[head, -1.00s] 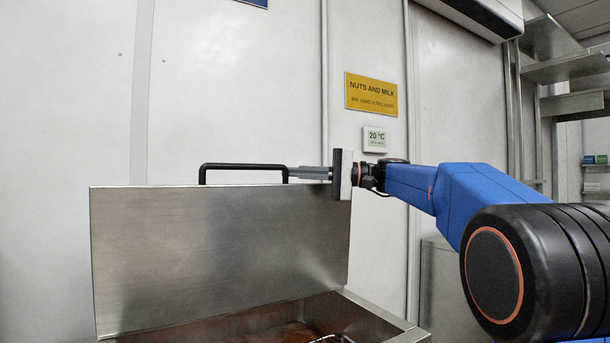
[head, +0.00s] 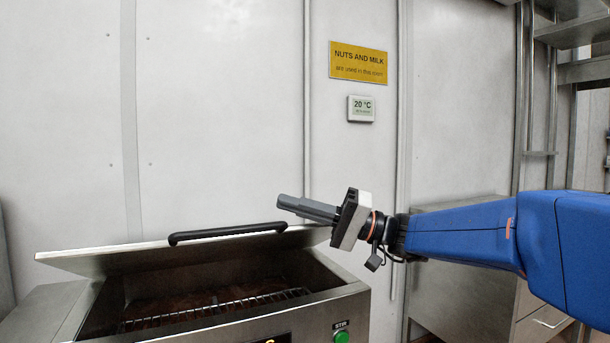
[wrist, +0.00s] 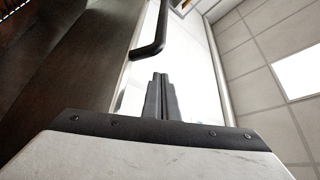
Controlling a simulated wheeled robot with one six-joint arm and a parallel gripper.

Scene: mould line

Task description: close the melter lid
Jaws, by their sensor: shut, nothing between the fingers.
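The melter lid (head: 130,252) is a flat steel plate, tilted low over the melter, with a dark gap beneath it at the front. Its black bar handle (head: 228,233) is on the upper side and also shows in the wrist view (wrist: 150,42). The melter (head: 345,305) is a steel box with brown contents and a wire rack (head: 215,308) inside. My gripper (head: 281,202) is shut and empty, at the lid's right end by the handle's right end. In the wrist view its closed fingers (wrist: 160,80) point toward the handle. I cannot tell whether they touch the lid.
A green button (head: 341,337) is on the melter's front. A steel cabinet (head: 460,245) stands to the right, behind my arm. A yellow sign (head: 358,63) and a temperature display (head: 361,108) are on the wall behind. The space above the lid is clear.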

